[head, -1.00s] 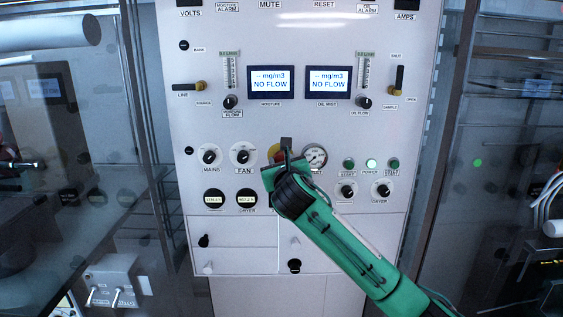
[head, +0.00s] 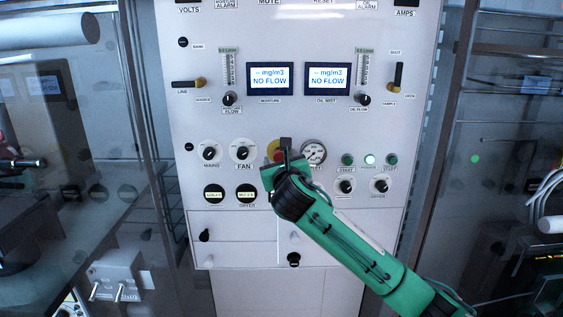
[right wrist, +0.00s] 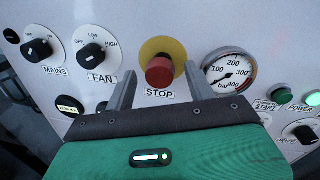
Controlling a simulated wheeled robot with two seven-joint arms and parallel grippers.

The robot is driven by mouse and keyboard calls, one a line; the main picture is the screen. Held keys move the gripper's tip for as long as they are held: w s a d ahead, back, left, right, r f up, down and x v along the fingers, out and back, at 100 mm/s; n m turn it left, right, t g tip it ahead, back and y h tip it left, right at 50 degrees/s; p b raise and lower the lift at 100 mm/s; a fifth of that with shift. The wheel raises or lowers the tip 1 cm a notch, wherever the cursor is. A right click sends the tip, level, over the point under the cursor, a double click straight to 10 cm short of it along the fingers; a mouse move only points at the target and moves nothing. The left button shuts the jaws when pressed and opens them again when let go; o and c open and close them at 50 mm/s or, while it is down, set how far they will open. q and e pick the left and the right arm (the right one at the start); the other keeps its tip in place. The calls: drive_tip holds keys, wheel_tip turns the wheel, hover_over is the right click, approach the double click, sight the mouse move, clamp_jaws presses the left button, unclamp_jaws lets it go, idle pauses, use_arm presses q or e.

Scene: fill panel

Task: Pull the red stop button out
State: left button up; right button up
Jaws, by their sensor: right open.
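The red stop button (right wrist: 159,71) sits on a yellow round base (right wrist: 160,48) above a STOP label in the right wrist view. In the head view only part of the button's yellow and red (head: 275,152) shows, beside my gripper. My right gripper (right wrist: 157,80) is open, with one grey finger on each side of the button's lower part in the picture. The fingers look apart from the button; how deep they reach is hard to tell. In the head view my green right arm and gripper (head: 285,158) cover the area below the button. My left gripper is not in view.
A pressure gauge (right wrist: 229,73) is close to the right of the button. The FAN knob (right wrist: 91,53) and MAINS knob (right wrist: 38,49) are to its left. The green START light (right wrist: 282,96) is further right. Two NO FLOW displays (head: 270,79) are above on the white panel.

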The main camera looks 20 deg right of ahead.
drive_tip(key=shift+s, duration=0.1)
drive_tip(key=shift+s+a+f+b, duration=0.1)
drive_tip(key=shift+s+b, duration=0.2)
drive_tip(key=s+a+b, duration=0.2)
drive_tip(key=s+b, duration=0.2)
drive_tip(key=s, duration=0.9)
